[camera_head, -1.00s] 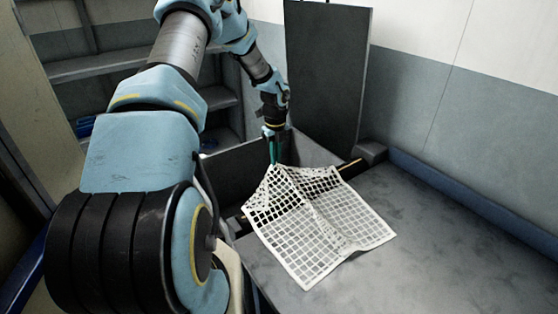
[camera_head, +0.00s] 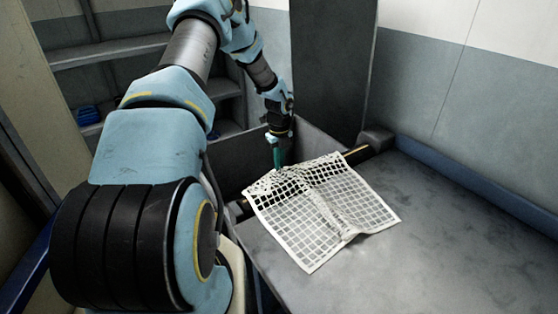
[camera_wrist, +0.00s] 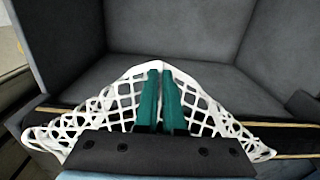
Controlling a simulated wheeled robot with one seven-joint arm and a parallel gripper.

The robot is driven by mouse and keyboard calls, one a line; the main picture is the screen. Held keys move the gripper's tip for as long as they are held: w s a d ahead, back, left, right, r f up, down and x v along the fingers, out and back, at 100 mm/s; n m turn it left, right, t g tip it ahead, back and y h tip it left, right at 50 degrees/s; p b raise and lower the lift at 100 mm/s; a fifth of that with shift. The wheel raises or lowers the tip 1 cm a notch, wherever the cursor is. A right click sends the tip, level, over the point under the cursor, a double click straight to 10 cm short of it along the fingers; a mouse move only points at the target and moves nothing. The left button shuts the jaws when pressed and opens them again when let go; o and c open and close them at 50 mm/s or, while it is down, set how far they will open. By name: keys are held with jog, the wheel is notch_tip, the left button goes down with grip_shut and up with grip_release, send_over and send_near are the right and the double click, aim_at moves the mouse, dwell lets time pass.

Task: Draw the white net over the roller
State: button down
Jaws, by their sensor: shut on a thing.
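The white net (camera_head: 318,208) is a square grid that lies partly on the grey table, its far part raised over the roller. The roller (camera_head: 356,155) is a dark bar with a yellowish stripe along the table's far edge. The net hides its middle; its ends show in the wrist view (camera_wrist: 290,138). My gripper (camera_head: 278,164) is shut on the net's far edge, just beyond the roller. In the wrist view the green fingers (camera_wrist: 160,100) pinch the net (camera_wrist: 110,110) near its peak, and the net spreads to both sides across the roller.
Beyond the roller is a dark, walled bin (camera_head: 228,165), empty in the wrist view (camera_wrist: 190,75). A tall dark panel (camera_head: 333,70) stands behind it. The grey table (camera_head: 440,220) is clear to the right, with a blue ledge (camera_head: 470,178) along the wall.

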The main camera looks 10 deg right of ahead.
jog(key=shift+f, duration=0.1)
grip_release()
dwell(1.1)
notch_tip(320, 180, up, 6)
jog(key=p, duration=0.3)
jog(key=shift+f+p, duration=0.25)
jog(key=shift+p, duration=0.15)
